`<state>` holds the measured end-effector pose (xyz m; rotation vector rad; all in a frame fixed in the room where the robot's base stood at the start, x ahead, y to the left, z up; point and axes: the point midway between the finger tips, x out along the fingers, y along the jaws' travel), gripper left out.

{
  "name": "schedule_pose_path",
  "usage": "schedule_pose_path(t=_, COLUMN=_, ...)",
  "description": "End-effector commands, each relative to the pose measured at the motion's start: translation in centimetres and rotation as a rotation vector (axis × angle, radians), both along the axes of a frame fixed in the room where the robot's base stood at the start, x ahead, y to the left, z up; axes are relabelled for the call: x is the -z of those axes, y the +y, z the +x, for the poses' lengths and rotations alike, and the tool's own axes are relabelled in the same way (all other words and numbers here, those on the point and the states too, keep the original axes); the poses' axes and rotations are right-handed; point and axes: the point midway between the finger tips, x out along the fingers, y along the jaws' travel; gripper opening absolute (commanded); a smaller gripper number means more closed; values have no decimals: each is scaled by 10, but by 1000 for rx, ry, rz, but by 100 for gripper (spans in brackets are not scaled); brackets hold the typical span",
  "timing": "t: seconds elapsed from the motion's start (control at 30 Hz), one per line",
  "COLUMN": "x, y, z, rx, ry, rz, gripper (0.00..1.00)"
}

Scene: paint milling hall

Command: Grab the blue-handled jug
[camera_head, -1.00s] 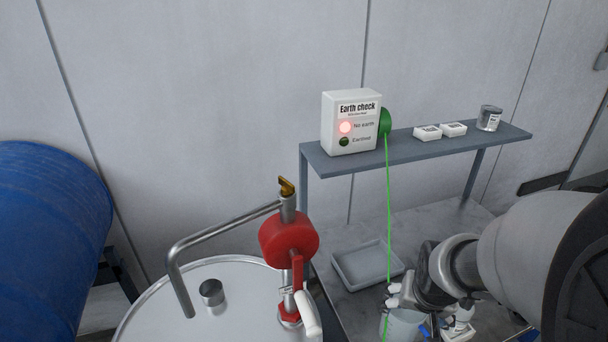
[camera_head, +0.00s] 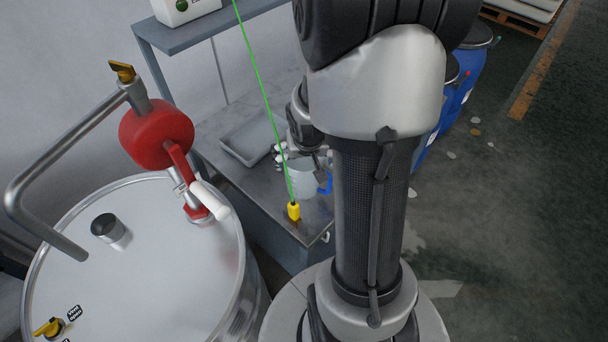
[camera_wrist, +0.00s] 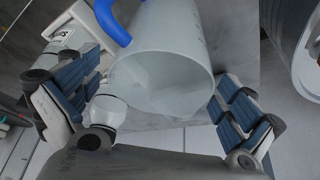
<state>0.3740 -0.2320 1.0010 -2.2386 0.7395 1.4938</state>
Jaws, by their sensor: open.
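The jug (camera_head: 301,182) is pale and translucent with a blue handle (camera_head: 327,184). It stands on the grey bench, partly hidden by my arm in the head view. In the wrist view the jug (camera_wrist: 165,60) fills the middle, its mouth towards the camera and its blue handle (camera_wrist: 112,22) at upper left. My gripper (camera_wrist: 160,88) is open, with one finger pad on each side of the jug. I cannot tell whether either pad touches it.
A shallow grey tray (camera_head: 250,142) lies on the bench behind the jug. A green cable runs down to a yellow clamp (camera_head: 294,211) in front of it. A white rounded object (camera_wrist: 108,112) is near the left finger.

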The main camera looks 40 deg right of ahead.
Motion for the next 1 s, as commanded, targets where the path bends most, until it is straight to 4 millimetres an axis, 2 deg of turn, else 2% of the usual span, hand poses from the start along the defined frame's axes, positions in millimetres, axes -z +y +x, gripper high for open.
schedule_pose_path(t=0.3, x=42, y=-10, z=18, rx=-2, ry=3, rz=1, gripper=100)
schedule_pose_path(t=0.57, x=43, y=-12, z=20, rx=-1, ry=1, rz=0, gripper=100)
schedule_pose_path(t=1.0, x=43, y=-11, z=20, rx=-1, ry=1, rz=0, gripper=71)
